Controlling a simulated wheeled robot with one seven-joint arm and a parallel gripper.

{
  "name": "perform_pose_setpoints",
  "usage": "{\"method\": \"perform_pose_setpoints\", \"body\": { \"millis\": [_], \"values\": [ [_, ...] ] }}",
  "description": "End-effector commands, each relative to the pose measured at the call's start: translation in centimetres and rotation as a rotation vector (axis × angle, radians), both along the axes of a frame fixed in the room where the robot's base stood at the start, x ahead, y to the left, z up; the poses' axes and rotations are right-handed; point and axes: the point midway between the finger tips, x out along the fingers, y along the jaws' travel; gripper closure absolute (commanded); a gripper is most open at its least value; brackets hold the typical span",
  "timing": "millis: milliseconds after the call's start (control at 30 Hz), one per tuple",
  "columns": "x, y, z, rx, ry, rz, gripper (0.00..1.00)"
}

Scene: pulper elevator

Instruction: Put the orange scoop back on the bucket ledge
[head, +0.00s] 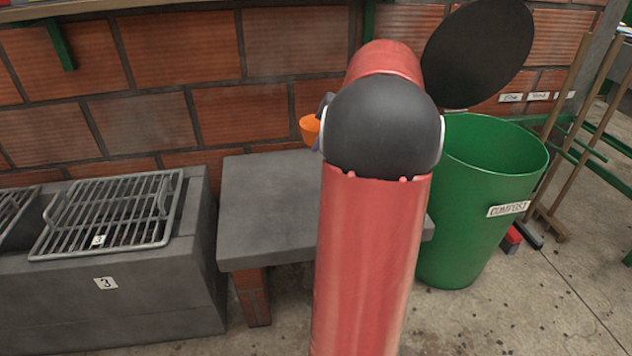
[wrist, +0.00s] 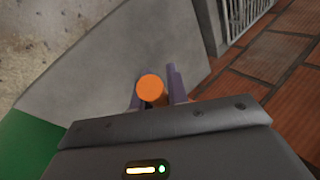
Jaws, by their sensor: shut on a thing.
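The orange scoop (head: 310,129) shows in the head view as a small orange piece at the left of my red and black arm. The rest of it is hidden behind the arm. In the wrist view the scoop (wrist: 152,89) is a round orange shape between the purple fingers of my gripper (wrist: 155,98), which is shut on it. The scoop is above the grey ledge (head: 265,190), which also fills much of the wrist view (wrist: 110,70). I cannot tell the height of the gap. No bucket is clearly visible.
A green compost bin (head: 470,220) with its black lid (head: 478,50) raised stands right of the ledge. A grey block with a metal grate (head: 105,215) and a number 3 label is at left. A brick wall (head: 180,60) rises behind. Brooms (head: 575,120) lean at far right.

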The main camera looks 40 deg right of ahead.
Motion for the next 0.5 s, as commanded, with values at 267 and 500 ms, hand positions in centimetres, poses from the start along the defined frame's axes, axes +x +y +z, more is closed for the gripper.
{"method": "perform_pose_setpoints", "body": {
  "millis": [267,500],
  "values": [
    [-0.2,0.0,-4.0,0.005,0.003,-0.004,1.00],
    [-0.2,0.0,-10.5,0.005,0.003,-0.004,1.00]
  ]
}}
